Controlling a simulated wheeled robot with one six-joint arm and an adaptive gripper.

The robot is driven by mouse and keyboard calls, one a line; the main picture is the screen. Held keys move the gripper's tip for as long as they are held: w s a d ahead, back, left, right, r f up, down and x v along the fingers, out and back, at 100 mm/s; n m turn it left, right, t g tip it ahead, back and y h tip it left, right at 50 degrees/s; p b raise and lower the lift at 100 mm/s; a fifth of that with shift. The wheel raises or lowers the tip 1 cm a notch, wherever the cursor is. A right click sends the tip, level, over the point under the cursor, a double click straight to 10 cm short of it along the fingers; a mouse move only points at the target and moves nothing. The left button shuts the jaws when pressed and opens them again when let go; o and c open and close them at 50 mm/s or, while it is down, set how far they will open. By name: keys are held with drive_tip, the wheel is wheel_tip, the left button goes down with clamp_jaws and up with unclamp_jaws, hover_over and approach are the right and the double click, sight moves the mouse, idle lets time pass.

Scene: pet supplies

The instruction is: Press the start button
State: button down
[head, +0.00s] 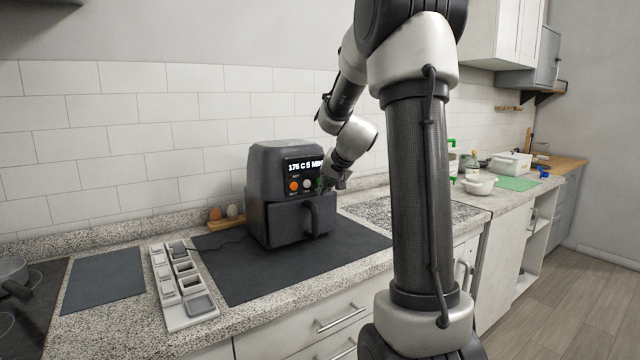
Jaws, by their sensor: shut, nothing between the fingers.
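A dark grey air fryer (273,222) stands on a dark mat (245,277) on the counter. Its display (305,165) is lit and seems to read 175 C and 5 MIN. Below the display are an orange round button (294,186) and a pale round button (308,184); their labels are too small to read. My gripper (326,186) is shut and empty, at the right side of the control panel, close to the pale button. I cannot tell whether it touches the panel. My gripper and wrist hide the panel's right part.
The fryer's drawer handle (313,220) sticks out below the panel. Eggs on a wooden holder (226,220) stand left of the fryer. A pale compartment tray (184,290) lies at the mat's left edge. Bowls and a green mat (517,184) are on the right counter.

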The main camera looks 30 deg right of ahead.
drive_tip(key=shift+w, duration=0.4)
idle(0.5)
drive_tip(key=shift+s, duration=0.85)
drive_tip(key=s, duration=0.5)
drive_tip(key=shift+d, duration=0.1)
idle(0.3)
idle(0.7)
